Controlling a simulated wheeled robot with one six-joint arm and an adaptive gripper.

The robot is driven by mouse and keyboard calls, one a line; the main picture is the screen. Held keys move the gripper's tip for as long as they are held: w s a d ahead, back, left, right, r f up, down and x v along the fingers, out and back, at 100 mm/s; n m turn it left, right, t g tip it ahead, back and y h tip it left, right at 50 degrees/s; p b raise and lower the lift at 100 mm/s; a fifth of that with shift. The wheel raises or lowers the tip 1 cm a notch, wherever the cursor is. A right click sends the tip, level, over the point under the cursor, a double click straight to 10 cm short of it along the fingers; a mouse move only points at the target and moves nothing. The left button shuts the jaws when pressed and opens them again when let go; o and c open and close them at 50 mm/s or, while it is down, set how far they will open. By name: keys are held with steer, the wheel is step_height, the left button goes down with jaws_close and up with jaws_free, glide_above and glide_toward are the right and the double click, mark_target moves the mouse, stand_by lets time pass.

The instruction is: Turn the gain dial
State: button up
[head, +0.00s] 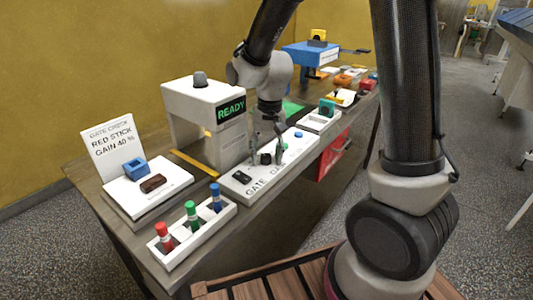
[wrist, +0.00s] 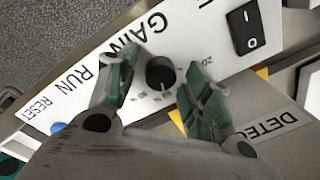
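The gain dial is a small round black knob (wrist: 160,73) on the white control panel (wrist: 100,62), beside the GAIN label. It also shows as a dark knob (head: 265,158) in the head view. My gripper (wrist: 163,66) is open above the panel, with one green-padded finger on each side of the dial; I cannot tell whether they touch it. A scale mark reading 20 shows beside the dial; its other marks and its pointer are too small to read. The card (head: 113,147) reads "GATE CHECK RED STICK GAIN 40 %".
A black rocker switch (wrist: 245,27) and a blue reset button (wrist: 58,127) flank the dial on the panel. The detector gate (head: 205,105) with a green READY display stands behind it. A white rack (head: 180,254) holds red, green and blue sticks at the near end.

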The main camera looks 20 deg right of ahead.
steer(key=c, duration=0.9)
steer(key=n, duration=0.3)
steer(key=shift+n, duration=2.3)
steer(key=o, duration=1.1)
steer(key=shift+c, duration=0.2)
